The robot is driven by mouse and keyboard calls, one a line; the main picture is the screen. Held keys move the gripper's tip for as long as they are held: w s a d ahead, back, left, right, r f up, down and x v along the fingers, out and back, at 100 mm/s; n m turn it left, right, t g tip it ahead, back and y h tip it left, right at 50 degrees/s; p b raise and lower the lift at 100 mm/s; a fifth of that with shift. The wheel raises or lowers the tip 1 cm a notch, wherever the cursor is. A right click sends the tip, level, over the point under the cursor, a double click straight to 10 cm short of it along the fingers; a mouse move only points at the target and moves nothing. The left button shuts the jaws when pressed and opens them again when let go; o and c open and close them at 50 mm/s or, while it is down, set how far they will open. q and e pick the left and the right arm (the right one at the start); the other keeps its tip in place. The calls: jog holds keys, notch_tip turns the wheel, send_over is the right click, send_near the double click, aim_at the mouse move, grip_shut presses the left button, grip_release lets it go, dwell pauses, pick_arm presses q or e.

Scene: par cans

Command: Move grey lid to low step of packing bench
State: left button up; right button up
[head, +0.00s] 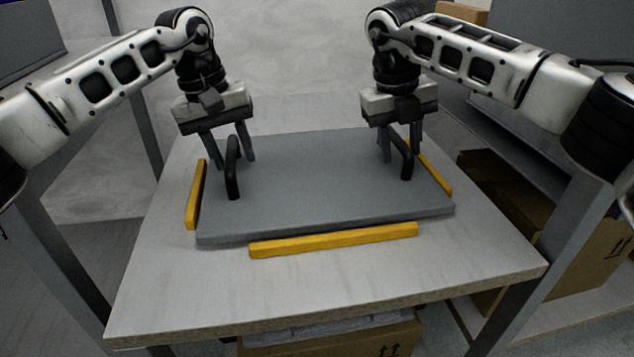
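The grey lid (315,190) is a flat slab lying on a light table, framed by yellow strips. It has a black handle near its left side (232,170) and another near its right side (402,160). My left gripper (230,158) points down at the left handle, its fingers apart on either side of it in the picture. My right gripper (401,152) points down at the right handle, also with fingers apart on either side of it. I cannot tell whether the fingers touch the handles. The packing bench's low step cannot be made out for certain.
The light table (330,285) has bare room in front of the lid. Yellow strips stand at the lid's front (333,240), left (195,195) and right (428,167). Cardboard boxes sit at the right (580,230) and under the table (340,340). Grey shelving stands at the right.

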jog(key=shift+a, duration=0.1)
pick_arm(q)
notch_tip(320, 180, up, 12)
jog(key=a, duration=0.2)
jog(key=shift+a, duration=0.15)
pick_arm(e)
notch_tip(320, 180, up, 12)
jog(key=a, duration=0.2)
jog(key=shift+s+a, duration=0.15)
pick_arm(q)
jog(key=shift+s+f, duration=0.1)
jog(key=shift+s, duration=0.05)
pick_arm(e)
jog(key=shift+f, duration=0.15)
